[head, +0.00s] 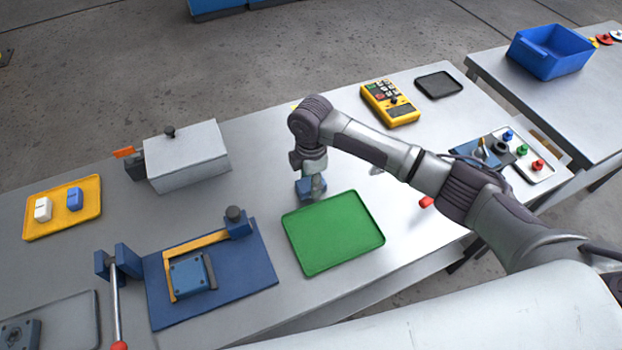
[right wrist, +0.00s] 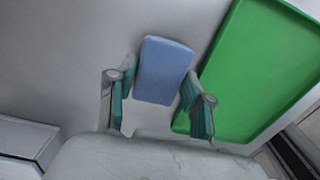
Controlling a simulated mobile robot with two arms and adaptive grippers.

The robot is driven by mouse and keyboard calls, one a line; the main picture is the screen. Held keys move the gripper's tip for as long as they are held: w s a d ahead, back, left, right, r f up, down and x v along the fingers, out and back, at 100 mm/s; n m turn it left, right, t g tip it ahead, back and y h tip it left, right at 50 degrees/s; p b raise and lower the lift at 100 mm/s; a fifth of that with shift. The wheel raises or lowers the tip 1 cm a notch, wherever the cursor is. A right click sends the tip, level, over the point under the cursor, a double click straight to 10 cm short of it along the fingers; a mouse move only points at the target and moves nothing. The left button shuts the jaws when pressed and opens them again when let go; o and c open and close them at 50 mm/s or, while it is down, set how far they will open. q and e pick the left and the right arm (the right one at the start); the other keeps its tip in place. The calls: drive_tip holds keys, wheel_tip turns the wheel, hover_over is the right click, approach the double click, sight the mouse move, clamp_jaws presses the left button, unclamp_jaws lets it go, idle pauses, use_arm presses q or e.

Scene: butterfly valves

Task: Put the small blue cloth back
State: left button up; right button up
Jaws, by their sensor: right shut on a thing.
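The small blue cloth (head: 305,188) is at my right gripper (head: 316,186), just behind the far left corner of the green tray. In the right wrist view the cloth (right wrist: 165,70) is a flat blue rectangle between the two fingers of the gripper (right wrist: 160,98), which is shut on it. I cannot tell whether the cloth touches the table. A yellow tray (head: 62,224) at the far left holds a white block (head: 43,209) and a blue block (head: 74,199). My left gripper is not in view.
The empty green tray (head: 333,232) lies in front of the gripper; it also shows in the right wrist view (right wrist: 262,62). A grey box (head: 187,157) stands to the left. A blue fixture plate (head: 250,262), a yellow meter (head: 390,103) and a black tray (head: 438,85) are nearby.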

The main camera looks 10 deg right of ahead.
drive_tip(key=o, duration=1.1)
drive_tip(key=shift+f, duration=0.1)
wheel_tip(320, 180, up, 12)
drive_tip(key=shift+r+b, duration=0.2)
drive_tip(key=shift+b, duration=0.45)
